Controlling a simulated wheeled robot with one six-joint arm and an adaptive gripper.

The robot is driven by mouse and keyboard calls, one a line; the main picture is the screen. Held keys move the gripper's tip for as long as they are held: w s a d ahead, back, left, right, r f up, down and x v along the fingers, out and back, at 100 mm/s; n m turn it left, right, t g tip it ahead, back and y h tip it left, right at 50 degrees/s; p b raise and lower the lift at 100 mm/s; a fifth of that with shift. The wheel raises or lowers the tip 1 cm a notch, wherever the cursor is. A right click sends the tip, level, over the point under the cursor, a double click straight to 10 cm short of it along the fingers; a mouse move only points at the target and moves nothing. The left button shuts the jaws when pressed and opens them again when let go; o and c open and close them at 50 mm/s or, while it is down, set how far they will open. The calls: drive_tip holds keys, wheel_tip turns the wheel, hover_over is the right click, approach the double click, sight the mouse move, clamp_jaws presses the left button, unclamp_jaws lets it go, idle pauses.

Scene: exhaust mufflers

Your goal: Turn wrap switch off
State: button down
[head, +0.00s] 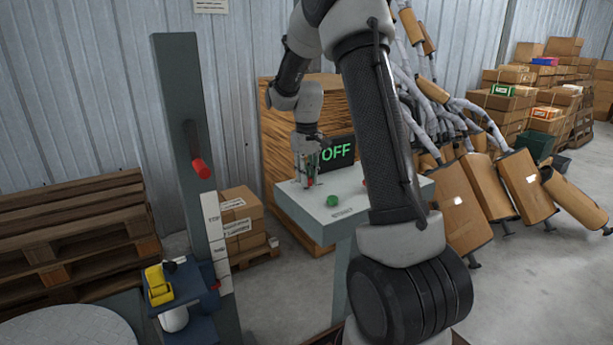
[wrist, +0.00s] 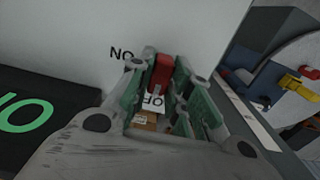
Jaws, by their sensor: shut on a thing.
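The wrap switch has a red handle (wrist: 160,72), which sits between the green-padded fingers of my gripper (wrist: 158,82) in the wrist view. The fingers are shut on it. A black ON label (wrist: 122,53), upside down, is beside it, and an OFF label (wrist: 154,102) shows between the fingers. In the head view my gripper (head: 308,182) is low over the far left part of the grey pedestal top (head: 345,219), with a little red at its tips. The lever's base and exact tilt are hidden.
A green button (head: 332,201) is on the pedestal top, and a red one beside it is mostly hidden by my arm. A grey post (head: 186,140) with a red-handled lever (head: 201,168) stands left. Pallets (head: 75,240) stand at left.

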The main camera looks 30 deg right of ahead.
sight(309, 192)
idle(0.3)
drive_tip(key=c, duration=1.3)
unclamp_jaws()
drive_tip(key=shift+r, duration=0.1)
wheel_tip(309, 192, up, 12)
drive_tip(key=shift+f, duration=0.1)
drive_tip(key=shift+w, duration=0.1)
drive_tip(key=s+a+t, duration=0.1)
drive_tip(key=s+a, duration=0.1)
drive_tip(key=s, duration=0.8)
drive_tip(key=s+a+r+t, duration=0.1)
drive_tip(key=s+a+t, duration=0.1)
drive_tip(key=s, duration=0.8)
drive_tip(key=s+a+r+t, duration=0.1)
drive_tip(key=s+a, duration=0.2)
drive_tip(key=s, duration=0.8)
drive_tip(key=shift+a+r+m, duration=0.15)
drive_tip(key=shift+a+m, duration=0.15)
